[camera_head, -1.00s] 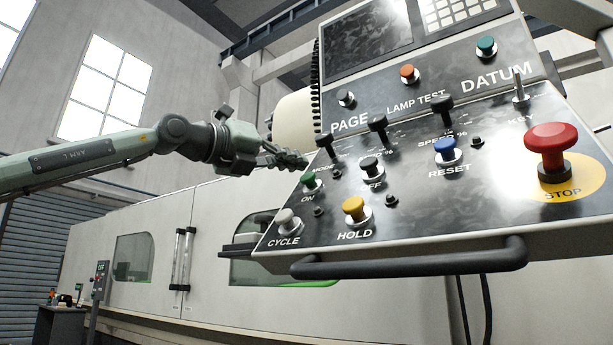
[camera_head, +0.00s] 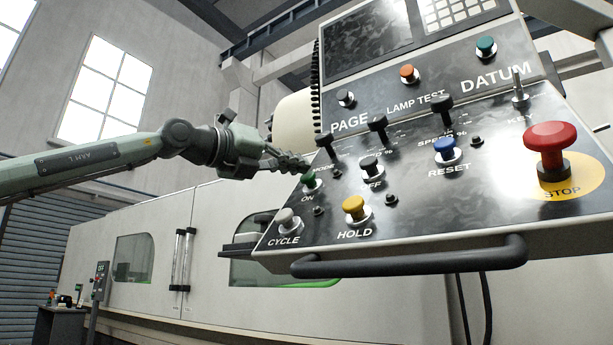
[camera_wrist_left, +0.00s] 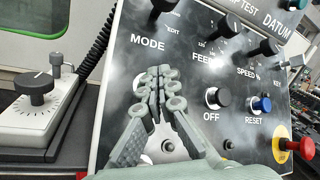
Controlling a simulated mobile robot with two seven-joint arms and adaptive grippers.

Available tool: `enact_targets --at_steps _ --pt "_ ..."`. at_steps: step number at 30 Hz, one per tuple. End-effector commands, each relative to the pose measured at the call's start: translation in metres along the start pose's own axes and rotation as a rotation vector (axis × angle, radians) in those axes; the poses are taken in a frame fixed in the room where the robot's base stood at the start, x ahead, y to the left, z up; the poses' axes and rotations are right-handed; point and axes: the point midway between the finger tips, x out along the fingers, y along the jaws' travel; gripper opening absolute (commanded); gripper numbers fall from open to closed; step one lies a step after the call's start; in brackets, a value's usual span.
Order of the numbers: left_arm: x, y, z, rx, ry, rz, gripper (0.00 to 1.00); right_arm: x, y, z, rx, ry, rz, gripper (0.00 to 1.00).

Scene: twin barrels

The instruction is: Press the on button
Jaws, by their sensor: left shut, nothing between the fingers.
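The green ON button (camera_head: 309,182) sits at the left of the sloped control panel (camera_head: 420,205), above its ON label. My left gripper (camera_head: 306,168) is shut and empty, with its fingertips right at the top edge of the green button. I cannot tell whether they touch it. In the left wrist view the shut fingers (camera_wrist_left: 161,80) cover the ON button, and only part of a pale ring shows beside them. The black OFF button (camera_head: 371,167) is to the right; it also shows in the left wrist view (camera_wrist_left: 217,97). My right gripper is not in view.
Close by are the black MODE knob (camera_head: 325,144), the white CYCLE button (camera_head: 287,221) and the yellow HOLD button (camera_head: 355,208). The blue RESET button (camera_head: 445,150) and red STOP button (camera_head: 551,142) are farther right. A dark handle bar (camera_head: 410,260) runs along the front.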

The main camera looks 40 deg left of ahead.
Motion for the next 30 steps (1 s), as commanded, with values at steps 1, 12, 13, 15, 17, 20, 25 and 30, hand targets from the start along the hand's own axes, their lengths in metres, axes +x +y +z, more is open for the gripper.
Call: enact_targets --at_steps 1,12,13,15,17,20,25,30 --pt "-0.0001 -0.0001 0.0001 0.000 0.000 0.000 0.00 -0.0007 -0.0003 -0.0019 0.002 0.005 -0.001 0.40" --pt "0.0023 0.0017 -0.0018 0.000 0.000 0.000 0.00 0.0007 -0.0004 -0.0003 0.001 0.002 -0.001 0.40" --pt "0.0025 0.0019 -0.0020 0.000 0.000 0.000 0.00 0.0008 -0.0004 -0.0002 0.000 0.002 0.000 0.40" --pt "0.0031 0.0023 -0.0024 0.000 0.000 0.000 0.00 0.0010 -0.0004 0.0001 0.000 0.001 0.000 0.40" --pt "0.0036 0.0027 -0.0028 0.000 0.000 0.000 0.00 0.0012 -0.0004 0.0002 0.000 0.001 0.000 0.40" --pt "0.0044 0.0032 -0.0034 0.000 0.000 0.000 0.00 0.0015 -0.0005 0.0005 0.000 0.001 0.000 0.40" --pt "0.0059 0.0043 -0.0044 0.000 0.000 0.000 0.00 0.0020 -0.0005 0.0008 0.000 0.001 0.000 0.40" --pt "0.0074 0.0054 -0.0057 0.000 0.000 0.000 0.00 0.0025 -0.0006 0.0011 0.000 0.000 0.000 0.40"
